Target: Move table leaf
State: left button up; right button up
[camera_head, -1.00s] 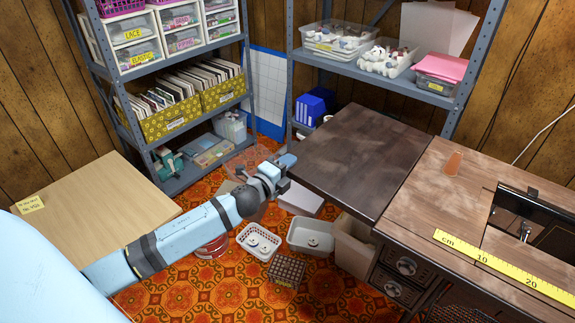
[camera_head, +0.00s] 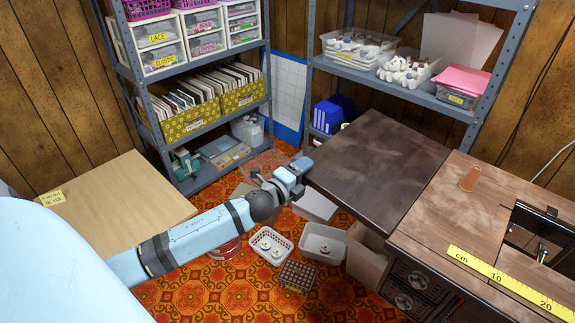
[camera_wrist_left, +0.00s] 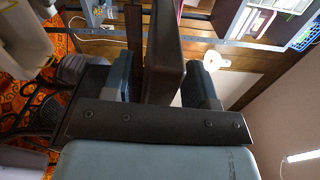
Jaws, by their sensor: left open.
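The table leaf (camera_head: 375,165) is a dark brown wooden panel, lying flat and level at the left end of the sewing table (camera_head: 450,215). My left gripper (camera_head: 304,166) is at the leaf's left edge. In the left wrist view the leaf (camera_wrist_left: 164,50) stands between the two open fingers of the left gripper (camera_wrist_left: 160,85). A narrow gap shows beside at least the right finger, and I cannot tell whether the left finger touches the leaf. My right gripper is not in view.
Bins (camera_head: 323,243) and a spool rack (camera_head: 297,277) stand on the patterned floor below. Shelves stand behind. A light wood table (camera_head: 120,200) is at left.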

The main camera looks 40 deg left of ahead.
pick_arm(q)
jog(key=s+a, duration=0.1)
jog(key=s, duration=1.2)
jog(key=shift+p, duration=0.45)
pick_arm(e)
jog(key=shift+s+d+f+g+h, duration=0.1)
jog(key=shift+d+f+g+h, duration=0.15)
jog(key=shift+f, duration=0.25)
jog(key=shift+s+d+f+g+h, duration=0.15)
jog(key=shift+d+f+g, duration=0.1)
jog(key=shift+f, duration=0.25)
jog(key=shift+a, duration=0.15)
